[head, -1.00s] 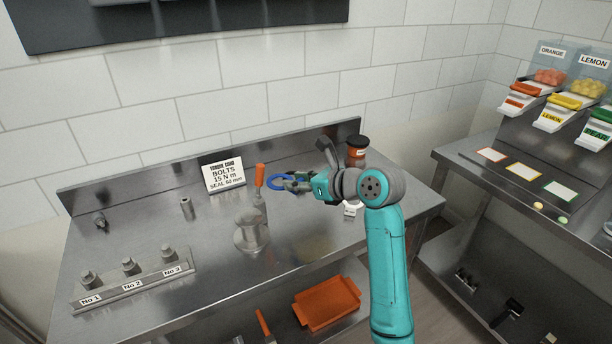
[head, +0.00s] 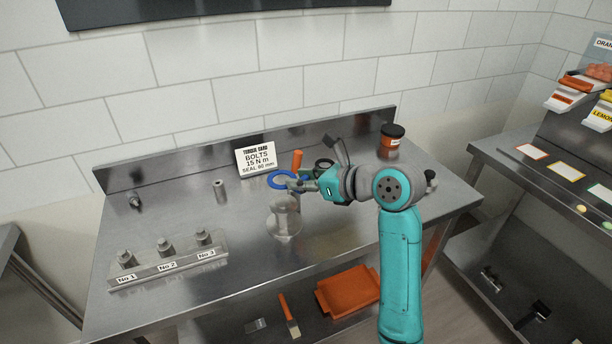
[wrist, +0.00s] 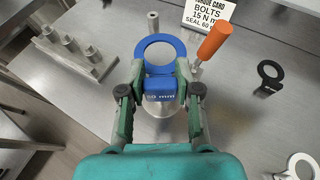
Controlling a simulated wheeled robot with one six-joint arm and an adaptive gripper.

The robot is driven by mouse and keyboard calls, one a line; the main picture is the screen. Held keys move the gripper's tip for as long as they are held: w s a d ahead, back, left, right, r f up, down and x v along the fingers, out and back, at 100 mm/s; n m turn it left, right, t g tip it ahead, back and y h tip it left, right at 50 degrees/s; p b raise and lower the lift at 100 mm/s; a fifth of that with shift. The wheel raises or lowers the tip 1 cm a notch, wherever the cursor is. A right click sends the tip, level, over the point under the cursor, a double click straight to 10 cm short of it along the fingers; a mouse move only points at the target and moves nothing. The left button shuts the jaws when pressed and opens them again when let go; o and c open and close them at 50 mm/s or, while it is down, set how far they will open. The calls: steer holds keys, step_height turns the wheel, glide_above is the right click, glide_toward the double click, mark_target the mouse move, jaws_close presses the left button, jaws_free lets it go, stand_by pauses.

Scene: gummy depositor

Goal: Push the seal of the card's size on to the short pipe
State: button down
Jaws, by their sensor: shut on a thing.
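My gripper (wrist: 160,90) is shut on the tab of a blue ring seal (wrist: 138,55), which also shows in the head view (head: 273,181). The ring is held flat above the bench, its hole empty. A wide, short metal pipe (head: 285,222) stands upright on the bench, below the ring and apart from it in the head view. In the wrist view the pipe is mostly hidden under the tab and fingers. The white card (head: 256,158) leans at the bench's back and appears to read bolts 15 N m, seal 60 mm.
An orange-handled tool (wrist: 215,40) stands close right of the ring. A black seal (wrist: 268,76) and a white one (wrist: 299,166) lie further right. A small metal cylinder (head: 220,190) stands left; a rack of numbered bolts (head: 168,268) is front left. A dark-lidded jar (head: 391,140) stands behind my arm.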

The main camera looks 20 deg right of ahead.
steer(key=shift+f, duration=0.1)
stand_by(0.3)
steer(key=shift+f, duration=3)
steer(key=shift+f, duration=0.1)
steer(key=shift+f, duration=0.4)
steer(key=c, duration=0.7)
jaws_free()
steer(key=shift+s+r, duration=0.1)
steer(key=shift+s, duration=0.05)
steer(key=v, duration=1.1)
steer(key=shift+s+d+r, duration=0.1)
steer(key=shift+s+d, duration=0.15)
steer(key=shift+s, duration=0.05)
